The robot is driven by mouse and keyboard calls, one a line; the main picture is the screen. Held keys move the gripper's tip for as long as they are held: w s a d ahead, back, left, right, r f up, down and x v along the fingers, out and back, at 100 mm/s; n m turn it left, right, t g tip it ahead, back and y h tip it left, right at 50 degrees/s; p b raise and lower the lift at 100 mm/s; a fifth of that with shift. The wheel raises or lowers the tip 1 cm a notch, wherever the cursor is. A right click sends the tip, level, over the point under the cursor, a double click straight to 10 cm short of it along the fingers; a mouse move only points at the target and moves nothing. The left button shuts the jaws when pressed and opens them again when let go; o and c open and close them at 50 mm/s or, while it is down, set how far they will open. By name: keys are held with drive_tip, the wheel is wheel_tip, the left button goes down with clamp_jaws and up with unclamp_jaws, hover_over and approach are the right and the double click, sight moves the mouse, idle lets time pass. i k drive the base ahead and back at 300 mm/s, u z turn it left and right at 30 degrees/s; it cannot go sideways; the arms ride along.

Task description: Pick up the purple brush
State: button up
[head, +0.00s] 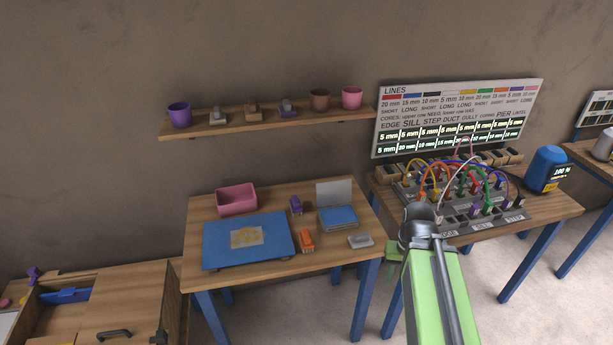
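A small purple brush (295,205) stands on the middle wooden table (205,211), between the pink bin and the open box with a blue inside. An orange brush (307,240) is just in front of it, and a grey one (360,241) lies at the table's front right. My gripper (418,222) is at the end of my green arm, to the right of this table and well apart from the purple brush. Its fingers cannot be made out, so I cannot tell whether it is open or shut.
A blue mat (220,248) and a pink bin (236,200) take up the table's left side. A wall shelf (330,117) with pots and brushes hangs above. The right table (540,222) holds a cable-filled panel (490,213). A wooden cabinet (125,300) stands at lower left.

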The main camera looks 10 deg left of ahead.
sight(296, 207)
drive_tip(key=i, duration=1.3)
drive_tip(key=u, duration=5.5)
drive_tip(key=i, duration=0.1)
drive_tip(key=z, duration=3.1)
drive_tip(key=i, duration=0.5)
drive_tip(key=u, duration=0.1)
